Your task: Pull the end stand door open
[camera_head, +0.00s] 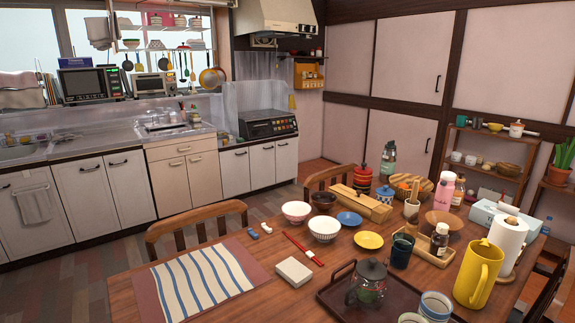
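I cannot tell for certain which piece is the end stand. White lower cabinet doors (88,192) with dark handles run along the kitchen counter at the left and back, and they look shut. At the counter's far right end, narrow white doors (262,163) under the black stove (268,125) also look shut. A beige cabinet (184,178) with a drawer on top stands between them. Pale wall cupboard doors (395,142) in dark frames at the right look shut. My gripper is not in view.
A wooden dining table (135,296) crowded with bowls, a yellow pitcher (478,274) and a dark tray (335,297) fills the foreground. Wooden chairs (197,226) stand along its far side. A small open shelf (490,176) is at the right. Floor (55,276) shows clear at the left.

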